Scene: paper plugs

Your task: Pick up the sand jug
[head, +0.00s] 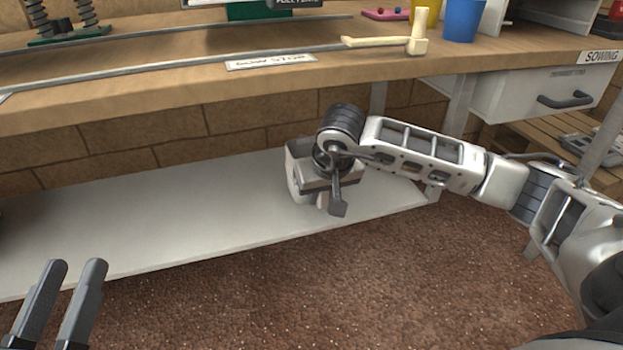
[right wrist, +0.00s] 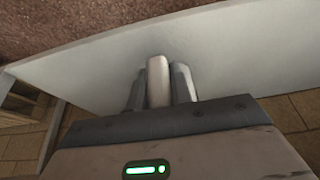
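My right gripper (head: 334,205) points down over the right part of the low grey-white shelf under the bench. In the right wrist view, a narrow pale upright piece (right wrist: 158,80) sits snugly between its two dark fingers. I take this piece for part of the sand jug, perhaps its handle. The rest of the jug is hidden by the hand, and I cannot tell whether it rests on the shelf. My left gripper (head: 76,266) is at the lower left of the head view, fingers apart and empty, in front of the shelf.
The low shelf (head: 130,205) is otherwise mostly bare, with a brick wall behind. The wooden bench top (head: 180,75) overhangs it and carries a pale hammer (head: 415,42), a blue cup (head: 462,18) and a yellow cup (head: 428,14). A white drawer (head: 520,95) hangs at right. Brown ground (head: 260,290) lies in front.

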